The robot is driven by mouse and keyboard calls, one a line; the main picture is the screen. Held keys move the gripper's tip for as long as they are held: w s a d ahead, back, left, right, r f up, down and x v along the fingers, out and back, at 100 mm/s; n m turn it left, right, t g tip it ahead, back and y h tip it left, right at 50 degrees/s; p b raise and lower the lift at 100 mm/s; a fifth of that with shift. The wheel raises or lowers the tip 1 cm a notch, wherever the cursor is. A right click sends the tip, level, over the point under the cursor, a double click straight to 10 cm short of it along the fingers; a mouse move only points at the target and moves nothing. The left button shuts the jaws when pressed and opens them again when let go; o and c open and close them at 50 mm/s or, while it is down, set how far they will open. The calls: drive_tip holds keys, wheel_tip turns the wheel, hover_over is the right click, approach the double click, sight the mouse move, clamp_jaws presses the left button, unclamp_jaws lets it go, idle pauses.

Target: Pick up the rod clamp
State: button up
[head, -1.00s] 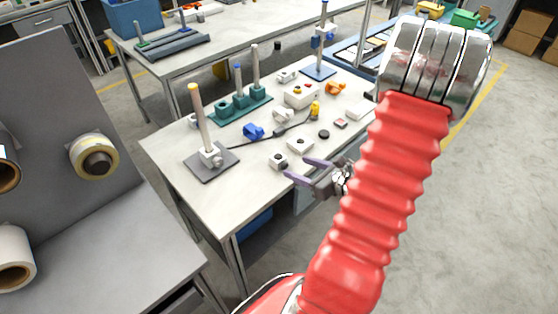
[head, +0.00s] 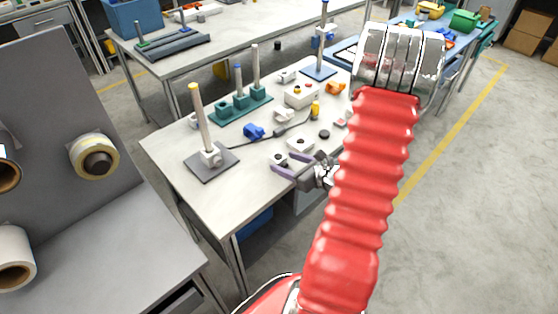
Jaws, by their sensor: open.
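Several clamp-like pieces are on the workbench, and I cannot tell for certain which is the rod clamp. A small white clamp with a dark hole (head: 278,161) lies near the front right edge. A blue clamp (head: 253,131) lies farther back, an orange one (head: 335,88) at the back right. Another white clamp (head: 211,157) sits low on a rod stand. My gripper (head: 283,162) is open and empty, its purple fingers pointing left. In the picture its fingertips lie around the small white clamp's right side; its height above the bench is unclear.
The workbench (head: 190,180) also holds a rod stand (head: 196,110) at left, a green base with rods (head: 240,104), a white button box (head: 300,95), a white block (head: 300,145), a dark puck (head: 324,134) and a cable. My red arm covers the bench's right end.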

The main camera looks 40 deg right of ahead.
sight(283, 160)
drive_tip(key=x, duration=0.5)
drive_tip(key=shift+r, duration=0.15)
drive_tip(key=shift+c, duration=0.2)
drive_tip(key=c, duration=1.2)
